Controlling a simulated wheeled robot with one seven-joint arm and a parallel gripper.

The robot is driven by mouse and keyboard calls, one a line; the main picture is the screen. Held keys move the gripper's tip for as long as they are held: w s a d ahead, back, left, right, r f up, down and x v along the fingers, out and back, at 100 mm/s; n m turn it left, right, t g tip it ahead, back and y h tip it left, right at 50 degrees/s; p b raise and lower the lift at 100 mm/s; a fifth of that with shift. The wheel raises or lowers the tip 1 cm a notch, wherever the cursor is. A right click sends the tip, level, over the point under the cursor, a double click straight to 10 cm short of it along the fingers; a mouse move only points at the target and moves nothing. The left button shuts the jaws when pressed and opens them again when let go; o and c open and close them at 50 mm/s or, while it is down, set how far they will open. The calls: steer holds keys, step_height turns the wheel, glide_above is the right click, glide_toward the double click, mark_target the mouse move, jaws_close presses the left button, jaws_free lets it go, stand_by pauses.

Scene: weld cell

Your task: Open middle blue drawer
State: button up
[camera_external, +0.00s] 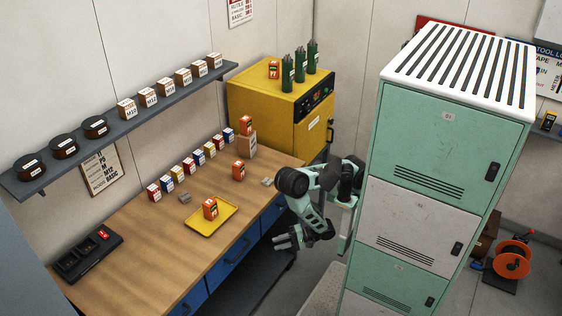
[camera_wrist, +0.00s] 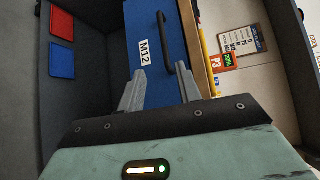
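Blue drawers sit under the front edge of the wooden workbench. The middle blue drawer (camera_external: 231,261) looks shut, with a dark handle on its front. In the wrist view a blue drawer front (camera_wrist: 142,22) carries an "M12" label (camera_wrist: 142,53) and a dark bar handle (camera_wrist: 175,40); I cannot tell for certain which drawer this is. My gripper (camera_external: 276,243) hangs in front of the drawers, to the right of the middle one, apart from them. In the wrist view my gripper (camera_wrist: 159,72) is open and empty, its fingers pointing toward the drawer front beside the handle.
The workbench top (camera_external: 135,255) bears a yellow tray (camera_external: 228,211), several small boxes and a dark charger (camera_external: 88,252). A yellow cabinet (camera_external: 262,107) stands behind it. Tall green-and-white lockers (camera_external: 425,205) stand close right of my arm. Red and blue patches (camera_wrist: 62,40) show at left in the wrist view.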

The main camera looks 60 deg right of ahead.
steer(key=b, duration=1.8)
glide_toward(241, 252)
steer(key=w+f, duration=0.1)
steer(key=f, duration=0.1)
steer(key=x, duration=0.6)
steer(key=r+x, duration=0.1)
steer(key=x, duration=0.2)
steer(key=shift+a+p, duration=0.2)
steer(key=shift+p, duration=0.15)
steer(key=shift+s, duration=0.15)
jaws_close()
